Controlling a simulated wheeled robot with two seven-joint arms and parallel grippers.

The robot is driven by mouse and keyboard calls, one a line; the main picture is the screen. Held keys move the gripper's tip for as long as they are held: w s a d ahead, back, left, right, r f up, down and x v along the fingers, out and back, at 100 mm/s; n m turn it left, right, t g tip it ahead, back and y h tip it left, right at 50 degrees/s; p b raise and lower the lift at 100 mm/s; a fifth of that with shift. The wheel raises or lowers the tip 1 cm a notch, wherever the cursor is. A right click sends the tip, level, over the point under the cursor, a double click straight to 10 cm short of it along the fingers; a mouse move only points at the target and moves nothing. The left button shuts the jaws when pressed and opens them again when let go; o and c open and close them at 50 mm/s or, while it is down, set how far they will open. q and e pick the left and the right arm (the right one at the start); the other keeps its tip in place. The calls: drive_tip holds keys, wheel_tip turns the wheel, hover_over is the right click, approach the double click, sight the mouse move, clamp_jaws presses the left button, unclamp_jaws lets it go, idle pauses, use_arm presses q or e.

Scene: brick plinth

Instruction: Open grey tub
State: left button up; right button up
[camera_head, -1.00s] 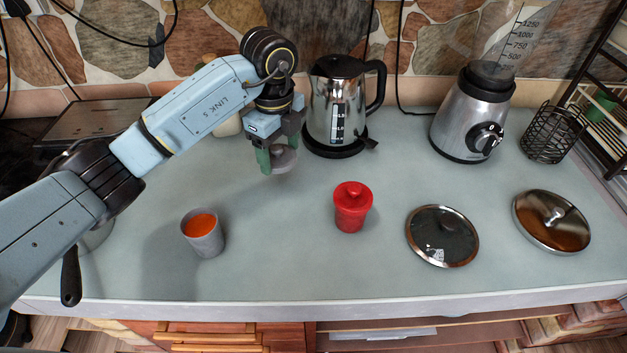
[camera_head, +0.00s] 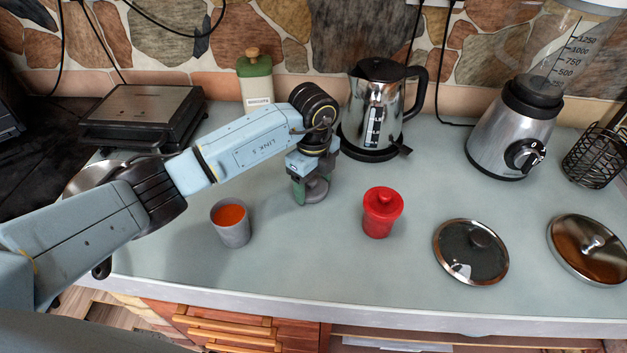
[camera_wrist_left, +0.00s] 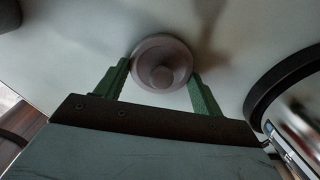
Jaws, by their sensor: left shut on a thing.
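The grey tub (camera_head: 234,235) stands upright on the counter in the head view, its top open and orange inside. Its grey lid (camera_head: 317,192) is off, to the right of and behind the tub. My left gripper (camera_head: 312,190) is shut on the lid with its green fingers. In the left wrist view the round lid (camera_wrist_left: 162,63) with its central knob sits between the two green fingertips (camera_wrist_left: 162,75). The lid is low over the counter; I cannot tell whether it touches. My right gripper is not in view.
A red lidded tub (camera_head: 381,214) stands right of the gripper, and a kettle (camera_head: 375,105) behind it. Two pan lids (camera_head: 470,252) (camera_head: 588,250) lie to the right, near a blender (camera_head: 512,130). A green-topped container (camera_head: 255,80) and grill (camera_head: 140,115) stand at the back left.

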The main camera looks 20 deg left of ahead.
use_arm(q)
drive_tip(key=shift+f, duration=0.2)
drive_tip(key=o, duration=1.1)
